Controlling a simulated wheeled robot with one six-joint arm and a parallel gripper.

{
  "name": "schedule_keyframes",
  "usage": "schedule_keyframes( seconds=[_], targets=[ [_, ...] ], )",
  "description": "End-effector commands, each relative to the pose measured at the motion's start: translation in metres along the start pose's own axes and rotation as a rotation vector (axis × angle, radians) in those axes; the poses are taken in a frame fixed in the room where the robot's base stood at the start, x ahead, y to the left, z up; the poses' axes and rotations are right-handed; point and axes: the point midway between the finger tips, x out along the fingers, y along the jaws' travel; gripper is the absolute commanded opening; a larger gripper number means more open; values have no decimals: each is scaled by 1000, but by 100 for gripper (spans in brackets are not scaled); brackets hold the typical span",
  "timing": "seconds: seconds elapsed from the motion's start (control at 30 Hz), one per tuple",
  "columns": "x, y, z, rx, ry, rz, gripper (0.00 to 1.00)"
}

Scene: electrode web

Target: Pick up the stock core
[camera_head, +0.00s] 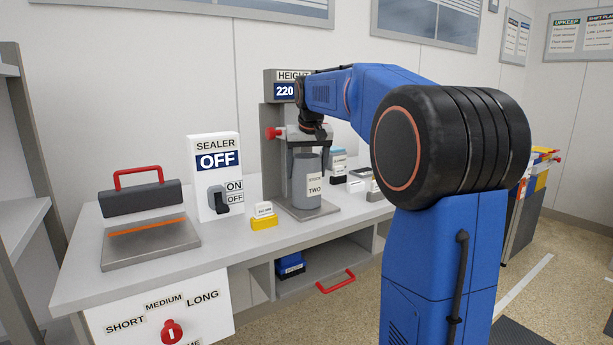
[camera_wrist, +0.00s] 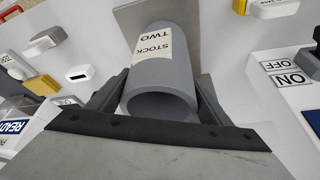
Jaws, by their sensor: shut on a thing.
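The stock core (camera_head: 307,180) is a grey hollow cylinder with a white label reading "STOCK TWO". My gripper (camera_head: 309,143) is at the core's top, below the blue arm. In the wrist view the core (camera_wrist: 165,85) shows its open end, with one dark finger of my gripper (camera_wrist: 160,92) on each side, shut on it.
The height stand's display (camera_head: 285,90) reads 220. The sealer panel (camera_head: 216,170) reads OFF, left of the stand. A sealer press (camera_head: 145,235) with a red handle lies further left. A small yellow holder (camera_head: 264,220) stands close to the core. Small items line the bench to the right.

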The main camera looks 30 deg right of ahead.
Motion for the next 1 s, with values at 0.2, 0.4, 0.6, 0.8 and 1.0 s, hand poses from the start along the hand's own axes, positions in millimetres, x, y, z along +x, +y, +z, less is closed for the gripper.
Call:
schedule_keyframes(
  seconds=[0.2,0.4,0.6,0.8,1.0],
  targets=[
    [-12,0,-6,0,2,0,39],
    [-30,0,-13,0,2,0,39],
    [-40,0,2,0,1,0,39],
    [-49,0,25,-1,2,-1,39],
    [-65,0,63,0,3,-1,39]
  ],
)
